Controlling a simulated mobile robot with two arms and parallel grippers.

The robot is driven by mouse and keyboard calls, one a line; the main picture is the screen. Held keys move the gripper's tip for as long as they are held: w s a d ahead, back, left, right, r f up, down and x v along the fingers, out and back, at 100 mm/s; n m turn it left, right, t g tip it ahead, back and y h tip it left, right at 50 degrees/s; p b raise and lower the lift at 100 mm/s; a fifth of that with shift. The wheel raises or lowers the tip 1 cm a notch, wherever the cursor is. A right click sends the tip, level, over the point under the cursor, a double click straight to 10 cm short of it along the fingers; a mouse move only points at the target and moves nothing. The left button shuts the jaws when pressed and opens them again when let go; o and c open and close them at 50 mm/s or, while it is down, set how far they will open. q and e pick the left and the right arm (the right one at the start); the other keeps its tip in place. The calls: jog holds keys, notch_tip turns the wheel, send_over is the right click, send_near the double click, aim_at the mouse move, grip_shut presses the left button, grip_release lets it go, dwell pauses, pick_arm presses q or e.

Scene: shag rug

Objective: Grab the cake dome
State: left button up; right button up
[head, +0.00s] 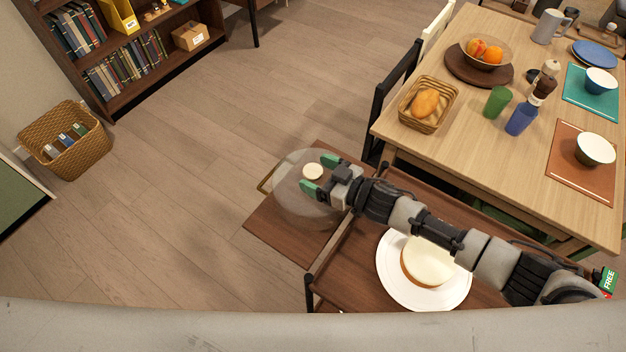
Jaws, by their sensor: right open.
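The cake dome (291,206) is a clear, see-through cover with a pale round knob (313,171) on top. It appears over the brown board at the left end of the dark wooden cart. My right gripper (313,174) is open, with its green-tipped fingers on either side of the knob in the picture. I cannot tell whether the fingers touch the knob. A cake (428,262) sits uncovered on a white plate (390,285) on the cart, below my right arm. My left gripper is not in view.
The cart (343,265) stands close to a dining table (450,140) holding a bread basket (445,121), cups, bowls and a fruit bowl. A wicker basket (75,155) and a bookshelf (125,90) stand at the left. The wooden floor between them is clear.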

jog(key=c, duration=1.2)
jog(key=shift+o, duration=0.2)
jog(key=shift+r, duration=0.1)
